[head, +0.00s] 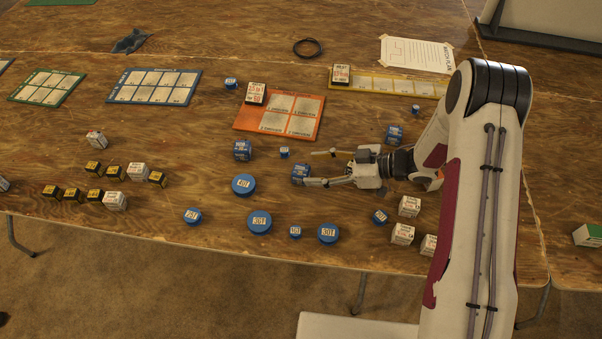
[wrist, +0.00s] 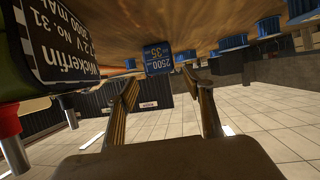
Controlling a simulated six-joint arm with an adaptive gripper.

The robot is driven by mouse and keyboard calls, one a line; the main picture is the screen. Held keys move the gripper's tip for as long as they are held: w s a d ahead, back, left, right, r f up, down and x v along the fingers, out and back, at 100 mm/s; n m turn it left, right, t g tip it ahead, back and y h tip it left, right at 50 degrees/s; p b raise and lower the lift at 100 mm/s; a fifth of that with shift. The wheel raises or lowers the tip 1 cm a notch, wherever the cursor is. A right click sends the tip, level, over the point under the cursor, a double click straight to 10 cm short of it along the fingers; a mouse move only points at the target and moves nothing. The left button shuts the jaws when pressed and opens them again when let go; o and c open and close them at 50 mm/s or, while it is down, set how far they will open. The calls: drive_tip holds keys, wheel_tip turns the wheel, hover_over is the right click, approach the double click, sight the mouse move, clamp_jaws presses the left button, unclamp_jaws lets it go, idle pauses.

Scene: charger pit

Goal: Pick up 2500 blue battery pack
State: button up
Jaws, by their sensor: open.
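A small blue battery pack (head: 300,172) lies on the wooden table at my gripper's fingertips. In the wrist view its blue face (wrist: 158,58) reads "2500" and "35" and shows beyond and between my fingers. My gripper (head: 316,168) is open, stretched to the left low over the table, with nothing held. Its two fingers also show spread apart in the wrist view (wrist: 165,92). I cannot tell whether a finger touches the pack. Similar blue blocks are on the table, one left of it (head: 242,150) and one behind my arm's wrist (head: 394,134).
Blue discs lie close by, one left (head: 244,184) and one in front (head: 328,233). A small blue piece (head: 284,152) sits just behind-left. White boxes (head: 409,206) stand to the right. An orange mat (head: 279,116) lies behind. A large dark label (wrist: 65,40) fills the wrist view's left.

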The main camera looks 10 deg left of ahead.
sight(305, 170)
drive_tip(key=shift+x, duration=2.55)
drive_tip(key=shift+s+f, duration=0.15)
drive_tip(key=c, duration=1.3)
